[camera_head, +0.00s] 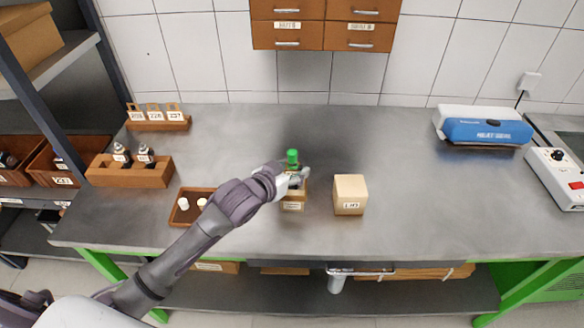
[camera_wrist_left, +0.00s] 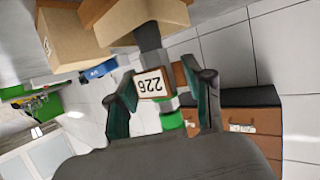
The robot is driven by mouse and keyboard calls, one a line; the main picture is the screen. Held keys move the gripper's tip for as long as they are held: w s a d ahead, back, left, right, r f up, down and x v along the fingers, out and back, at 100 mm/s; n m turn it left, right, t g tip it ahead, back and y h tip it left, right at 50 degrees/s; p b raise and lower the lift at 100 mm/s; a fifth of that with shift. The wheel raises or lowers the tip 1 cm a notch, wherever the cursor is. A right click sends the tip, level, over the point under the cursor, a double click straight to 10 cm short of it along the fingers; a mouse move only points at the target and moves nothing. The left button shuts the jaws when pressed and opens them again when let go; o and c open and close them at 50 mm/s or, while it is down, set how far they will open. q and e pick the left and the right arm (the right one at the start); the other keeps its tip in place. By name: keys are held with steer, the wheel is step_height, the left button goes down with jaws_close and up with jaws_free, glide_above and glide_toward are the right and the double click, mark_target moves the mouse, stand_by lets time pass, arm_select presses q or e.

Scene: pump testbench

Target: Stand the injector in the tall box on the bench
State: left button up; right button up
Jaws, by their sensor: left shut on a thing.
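The injector (camera_head: 292,157) has a green cap, which shows above my left gripper (camera_head: 291,176) in the head view. My right gripper is not in view.
A second wooden box (camera_head: 350,194) stands just right. A blue-white device (camera_head: 485,127) stands right. The bench's middle right is clear.

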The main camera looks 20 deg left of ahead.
arm_select(q)
steer(key=shift+r, duration=0.1)
steer(key=o, duration=1.5)
steer(key=o, duration=0.4)
steer(key=shift+s, duration=0.1)
steer(key=shift+p+v, duration=1.1)
steer(key=shift+v, duration=0.15)
steer(key=shift+p+v, duration=1.85)
steer(key=shift+v, duration=0.85)
